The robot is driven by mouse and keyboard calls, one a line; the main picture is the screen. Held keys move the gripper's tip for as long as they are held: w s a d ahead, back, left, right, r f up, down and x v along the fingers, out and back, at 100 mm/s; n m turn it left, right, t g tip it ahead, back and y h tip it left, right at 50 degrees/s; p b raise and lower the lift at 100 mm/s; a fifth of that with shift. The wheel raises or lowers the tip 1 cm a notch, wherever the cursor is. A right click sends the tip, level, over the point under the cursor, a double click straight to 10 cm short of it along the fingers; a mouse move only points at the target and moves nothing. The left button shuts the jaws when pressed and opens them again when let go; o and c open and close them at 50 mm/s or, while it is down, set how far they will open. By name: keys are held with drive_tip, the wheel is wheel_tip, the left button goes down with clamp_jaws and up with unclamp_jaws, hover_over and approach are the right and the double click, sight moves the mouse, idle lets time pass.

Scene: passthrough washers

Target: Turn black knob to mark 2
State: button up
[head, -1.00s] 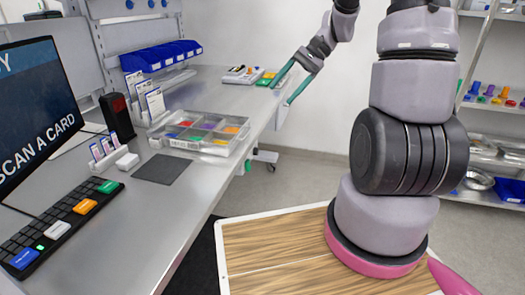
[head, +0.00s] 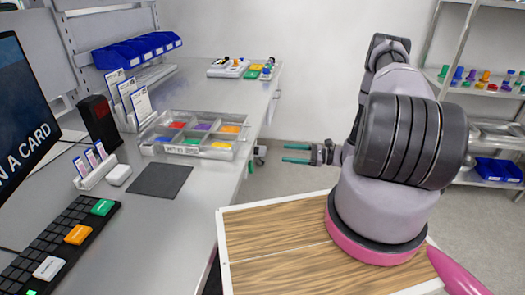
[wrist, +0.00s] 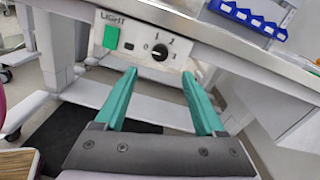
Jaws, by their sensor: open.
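In the wrist view a black knob (wrist: 160,52) sits on a white panel (wrist: 135,42) labelled LIGHT, with marks 0, 1, 2 and 3 around it. The panel is fixed under the table's front edge. The knob's pointer direction is too small to tell for certain. My gripper (wrist: 163,72) has its two green fingers spread, with the knob showing between and beyond their tips, apart from them. In the head view my gripper (head: 296,153) points left, toward the table's side, and is empty.
The grey table (head: 195,205) bears a divided tray (head: 193,148), a dark mat (head: 160,180), a keyboard (head: 55,245) and a card rack (head: 95,170). Blue bins (wrist: 250,18) show above the table edge in the wrist view. Floor space is free between my arm and the table.

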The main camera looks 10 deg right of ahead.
sight(257, 151)
drive_tip(key=x, duration=1)
drive_tip(key=shift+w+a+f, duration=0.15)
drive_tip(key=shift+a+f, duration=0.05)
drive_tip(key=shift+a, duration=0.1)
clamp_jaws()
